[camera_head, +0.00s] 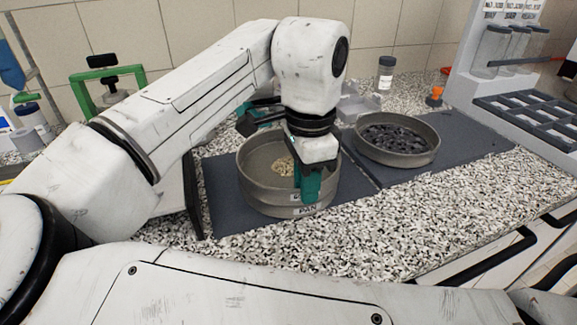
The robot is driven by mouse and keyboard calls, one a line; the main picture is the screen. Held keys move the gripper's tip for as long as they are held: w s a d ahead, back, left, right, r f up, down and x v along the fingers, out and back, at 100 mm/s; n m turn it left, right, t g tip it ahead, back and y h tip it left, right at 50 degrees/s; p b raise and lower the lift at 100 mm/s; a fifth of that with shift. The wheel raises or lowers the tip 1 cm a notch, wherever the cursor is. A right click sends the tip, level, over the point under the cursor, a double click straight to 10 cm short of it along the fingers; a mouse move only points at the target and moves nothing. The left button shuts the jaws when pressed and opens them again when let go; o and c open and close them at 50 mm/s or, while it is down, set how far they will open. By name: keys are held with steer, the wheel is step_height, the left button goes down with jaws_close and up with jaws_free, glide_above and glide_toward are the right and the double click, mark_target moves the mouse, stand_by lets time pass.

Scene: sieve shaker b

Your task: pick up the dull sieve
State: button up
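Two round dull grey sieves are in the head view. The left sieve (258,189) stands on a dark mat, with pale tan grains (284,165) inside and small white labels low on its front wall. The right sieve (400,157) holds dark pebbles. I cannot tell which one the task calls dull. I cannot tell whether either finger touches the sieve. My wrist hides part of its back and interior.
A grey rack with glass tubes (490,50) and a dark grid tray (530,112) stand at right. A lidded jar (385,73) and an orange-based item (435,96) are behind. A green frame (105,76) stands at back left. The speckled counter (400,220) is clear in front.

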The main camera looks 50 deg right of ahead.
jaws_close()
steer(key=shift+r, duration=0.15)
